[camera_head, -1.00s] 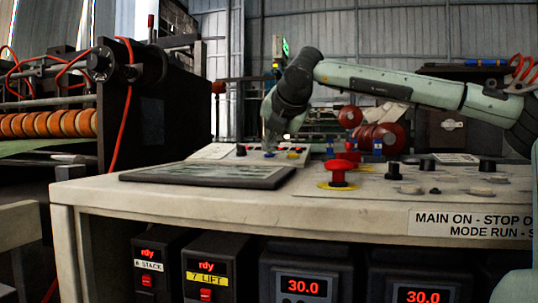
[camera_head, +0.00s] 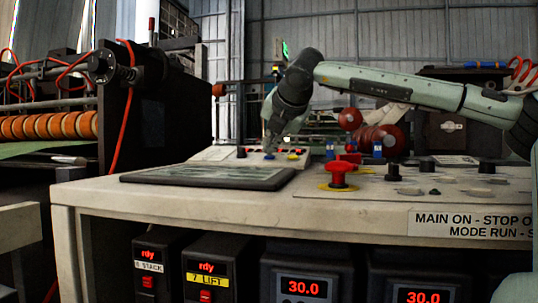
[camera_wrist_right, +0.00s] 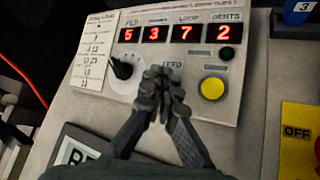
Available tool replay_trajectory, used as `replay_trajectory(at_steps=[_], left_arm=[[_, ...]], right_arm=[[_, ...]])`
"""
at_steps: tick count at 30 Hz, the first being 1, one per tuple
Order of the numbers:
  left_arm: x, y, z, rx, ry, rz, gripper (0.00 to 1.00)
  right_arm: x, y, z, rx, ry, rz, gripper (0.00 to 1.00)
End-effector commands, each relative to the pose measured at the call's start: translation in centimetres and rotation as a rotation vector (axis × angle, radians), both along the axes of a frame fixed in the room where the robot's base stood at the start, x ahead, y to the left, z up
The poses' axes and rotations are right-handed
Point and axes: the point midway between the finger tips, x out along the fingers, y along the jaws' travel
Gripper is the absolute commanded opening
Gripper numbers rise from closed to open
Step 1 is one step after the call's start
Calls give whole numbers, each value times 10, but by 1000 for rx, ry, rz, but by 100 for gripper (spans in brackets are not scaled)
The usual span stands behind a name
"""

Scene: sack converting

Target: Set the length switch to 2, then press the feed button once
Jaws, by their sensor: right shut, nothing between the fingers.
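The sloped control panel (camera_wrist_right: 185,55) shows red digits 5, 3, 7 and 2 in the right wrist view. A black rotary knob (camera_wrist_right: 122,69) sits on a white dial at its left; its pointer seems to aim up and left, and the dial numbers are unreadable. A round yellow button (camera_wrist_right: 213,89) is at its right. Which is the length switch or feed button I cannot read. My right gripper (camera_wrist_right: 162,74) is shut and empty, between knob and button in the picture, hiding the panel's middle. In the head view, my right gripper (camera_head: 271,149) is over the back panel (camera_head: 225,154).
A red mushroom button (camera_head: 338,172) and several black knobs stand on the console top (camera_head: 100,190). A flat dark-framed plate (camera_head: 205,177) lies left of them. In the wrist view, a yellow OFF plate (camera_wrist_right: 297,133) and a blue block marked 3 (camera_wrist_right: 298,12) are at the right.

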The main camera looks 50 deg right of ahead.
Motion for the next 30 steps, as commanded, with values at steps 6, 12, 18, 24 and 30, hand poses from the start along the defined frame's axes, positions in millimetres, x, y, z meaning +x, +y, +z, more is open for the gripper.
replay_trajectory(at_steps=[6,12,18,24,30], left_arm=[[0,0,3,0,0,0,100],[0,0,4,0,0,0,100],[0,0,11,0,0,0,100],[0,0,21,0,0,0,100],[0,0,30,0,0,0,100]], right_arm=[[0,0,5,3,1,1,0],[0,0,7,1,1,0,0],[-1,2,19,-3,0,0,0],[-3,6,39,-2,0,1,0],[-5,10,57,-4,-1,0,0]])
